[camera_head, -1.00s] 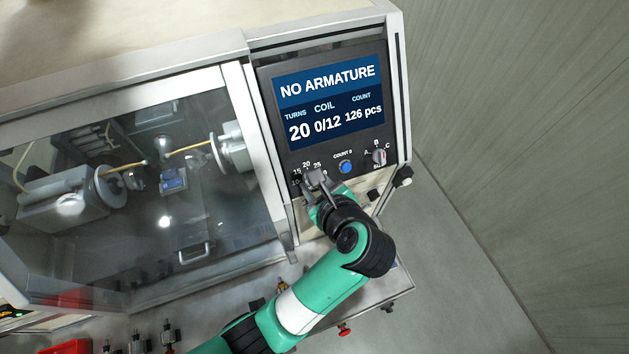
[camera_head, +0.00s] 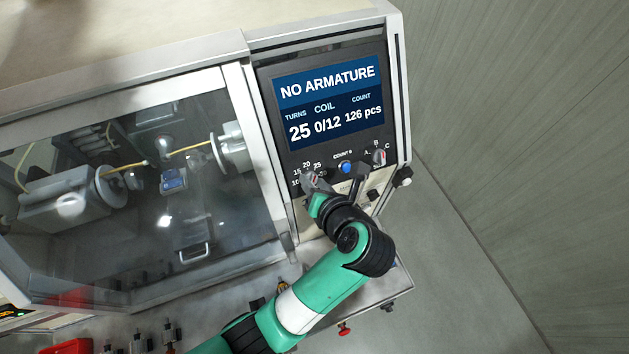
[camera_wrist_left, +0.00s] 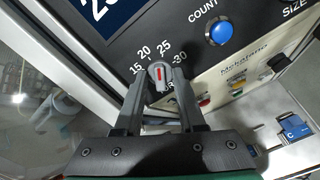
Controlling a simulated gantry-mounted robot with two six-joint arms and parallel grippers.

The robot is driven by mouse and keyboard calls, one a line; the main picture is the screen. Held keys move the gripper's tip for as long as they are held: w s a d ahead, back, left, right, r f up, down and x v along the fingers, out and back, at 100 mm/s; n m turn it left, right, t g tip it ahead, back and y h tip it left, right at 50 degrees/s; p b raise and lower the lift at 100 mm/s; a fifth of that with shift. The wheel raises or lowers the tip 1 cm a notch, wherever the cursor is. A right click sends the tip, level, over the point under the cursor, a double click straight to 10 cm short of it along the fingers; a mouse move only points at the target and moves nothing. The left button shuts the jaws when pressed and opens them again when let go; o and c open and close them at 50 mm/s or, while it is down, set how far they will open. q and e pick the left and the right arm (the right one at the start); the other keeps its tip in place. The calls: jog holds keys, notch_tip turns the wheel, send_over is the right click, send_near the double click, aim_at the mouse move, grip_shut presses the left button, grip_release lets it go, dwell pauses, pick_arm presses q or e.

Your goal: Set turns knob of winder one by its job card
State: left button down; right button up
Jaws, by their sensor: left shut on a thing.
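The turns knob (camera_wrist_left: 159,76) is a grey knob with a red pointer line on the winder's dark panel, ringed by numbers including 15, 20, 25 and 30. My left gripper (camera_wrist_left: 157,84) has its two fingers on either side of the knob and is shut on it. In the head view, my left gripper (camera_head: 315,184) covers part of the knob and lower scale. The winder's display (camera_head: 329,105) reads NO ARMATURE, turns 25, coil 0/12, count 126 pcs. My right gripper is out of view. I cannot make out a job card for certain.
The blue count button (camera_head: 346,167) and size knob (camera_head: 379,157) sit right of the turns knob. A glass guard (camera_head: 120,215) covers the winding area at left. A blue piece marked C (camera_wrist_left: 294,129) shows at lower right in the wrist view.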

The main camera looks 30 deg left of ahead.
pick_arm(q)
jog(key=shift+r+m, duration=0.1)
jog(key=shift+m, duration=1)
jog(key=c, duration=0.9)
grip_release()
